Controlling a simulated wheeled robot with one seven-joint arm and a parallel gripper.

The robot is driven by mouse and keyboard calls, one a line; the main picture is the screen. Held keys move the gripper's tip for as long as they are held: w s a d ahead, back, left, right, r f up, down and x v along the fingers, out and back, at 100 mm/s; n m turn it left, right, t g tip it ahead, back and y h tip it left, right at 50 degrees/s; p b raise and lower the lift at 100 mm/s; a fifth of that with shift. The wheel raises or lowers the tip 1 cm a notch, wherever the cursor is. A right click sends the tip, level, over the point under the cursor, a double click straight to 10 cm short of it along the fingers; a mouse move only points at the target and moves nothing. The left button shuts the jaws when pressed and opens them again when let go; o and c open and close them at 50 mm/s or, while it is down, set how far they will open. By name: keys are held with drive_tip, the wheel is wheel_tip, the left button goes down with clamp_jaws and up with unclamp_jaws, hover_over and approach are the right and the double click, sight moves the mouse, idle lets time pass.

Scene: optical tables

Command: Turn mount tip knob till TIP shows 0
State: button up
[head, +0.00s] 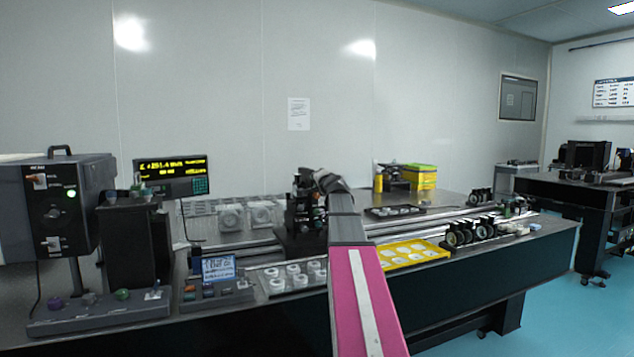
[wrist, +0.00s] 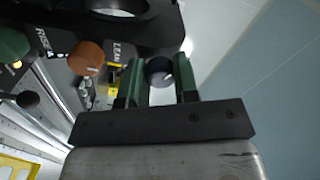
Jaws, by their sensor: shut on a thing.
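In the wrist view my gripper (wrist: 160,82) has its two green fingers on either side of a dark round knob (wrist: 159,70) and is shut on it. The knob sits at the edge of a black mount (wrist: 110,30). An orange-brown knob (wrist: 86,58) and a green knob (wrist: 12,45) are to the left. Labels reading RISE and LEAN show on the mount; I cannot read a TIP label. In the head view the dark mount (head: 303,215) stands mid-table, and my arm hides the grip. A wall-side display (head: 171,175) shows yellow digits, seemingly 251.4; its labels are unclear.
A small blue-screen console (head: 217,268) and a lamp-lit box (head: 55,210) stand at the left. A tray of white rings (head: 270,284), a yellow tray (head: 440,248) and several black lens mounts (head: 470,232) lie around the mount on the table.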

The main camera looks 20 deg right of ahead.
drive_tip(key=n, duration=0.5)
drive_tip(key=shift+f+n, duration=0.1)
drive_tip(key=shift+n, duration=0.3)
idle(0.4)
drive_tip(key=o, duration=0.9)
drive_tip(key=shift+o, duration=0.2)
drive_tip(key=shift+s, duration=0.1)
drive_tip(key=s, duration=1)
drive_tip(key=shift+s+d, duration=0.2)
drive_tip(key=shift+s, duration=0.15)
